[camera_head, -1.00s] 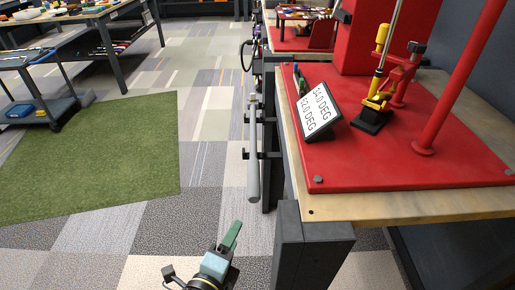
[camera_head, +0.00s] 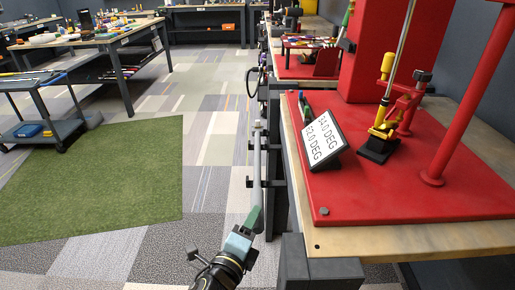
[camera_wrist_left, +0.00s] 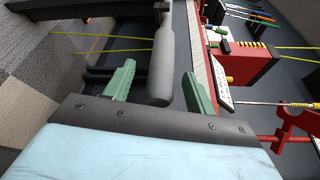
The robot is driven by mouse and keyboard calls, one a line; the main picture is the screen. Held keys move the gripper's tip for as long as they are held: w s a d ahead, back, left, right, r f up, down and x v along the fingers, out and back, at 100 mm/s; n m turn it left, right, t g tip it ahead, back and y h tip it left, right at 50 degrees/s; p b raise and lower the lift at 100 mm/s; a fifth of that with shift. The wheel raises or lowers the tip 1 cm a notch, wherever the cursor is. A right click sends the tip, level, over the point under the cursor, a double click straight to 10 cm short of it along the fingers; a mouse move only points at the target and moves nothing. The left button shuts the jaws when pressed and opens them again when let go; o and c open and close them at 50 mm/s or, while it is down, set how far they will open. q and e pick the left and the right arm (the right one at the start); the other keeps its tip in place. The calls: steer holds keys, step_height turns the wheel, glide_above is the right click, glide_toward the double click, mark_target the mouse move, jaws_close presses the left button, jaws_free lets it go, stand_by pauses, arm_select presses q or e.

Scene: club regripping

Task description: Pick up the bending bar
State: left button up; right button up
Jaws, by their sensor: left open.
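The bending bar (camera_head: 257,160) is a long grey rod held upright on black hooks at the side of the workbench. My left gripper (camera_head: 255,216) is at its lower end in the head view, with green fingers pointing up toward it. In the left wrist view the bar's rounded grey end (camera_wrist_left: 160,85) lies between the two spread green fingers of the left gripper (camera_wrist_left: 158,72). My right gripper is not in view.
The workbench (camera_head: 370,240) with a red plate (camera_head: 400,195) stands close to the right of the bar. A tilted angle display (camera_head: 322,140) and a yellow-handled fixture sit on it. Open floor and a green mat (camera_head: 90,195) lie to the left.

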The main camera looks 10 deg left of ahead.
mark_target(257, 194)
arm_select(q)
steer(key=w, duration=0.2)
steer(key=shift+w+d, duration=0.1)
steer(key=shift+w, duration=0.25)
steer(key=shift+w+d, duration=0.1)
steer(key=shift+w, duration=0.4)
jaws_close()
steer(key=shift+r, duration=0.15)
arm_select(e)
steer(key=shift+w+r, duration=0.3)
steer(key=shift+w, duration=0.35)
